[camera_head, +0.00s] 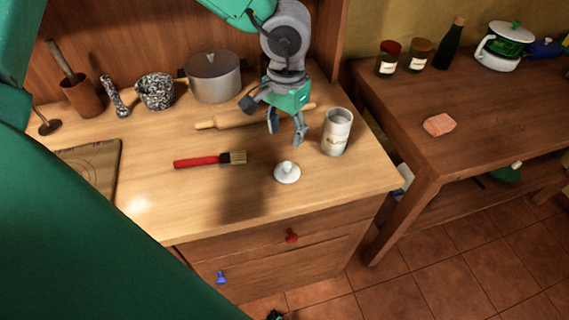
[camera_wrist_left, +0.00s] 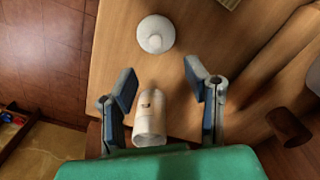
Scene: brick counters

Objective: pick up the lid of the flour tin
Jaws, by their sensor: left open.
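The white lid (camera_head: 287,173) with its round knob lies on the light wooden counter, apart from the tin. It also shows in the left wrist view (camera_wrist_left: 155,35), beyond the fingertips. The white flour tin (camera_head: 337,132) stands upright and uncovered to the right of the lid, near the counter's right end; the left wrist view shows it (camera_wrist_left: 150,115) between the fingers in the picture. My left gripper (camera_head: 286,138) is open and empty, fingers pointing down, above the counter behind the lid. My right gripper is not in view.
A rolling pin (camera_head: 235,118) lies behind the lid, and a red-handled brush (camera_head: 210,160) lies to its left. A grey pot (camera_head: 214,76), a speckled mortar (camera_head: 155,91) and a board (camera_head: 92,165) are on the counter. Bare counter lies in front of the lid.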

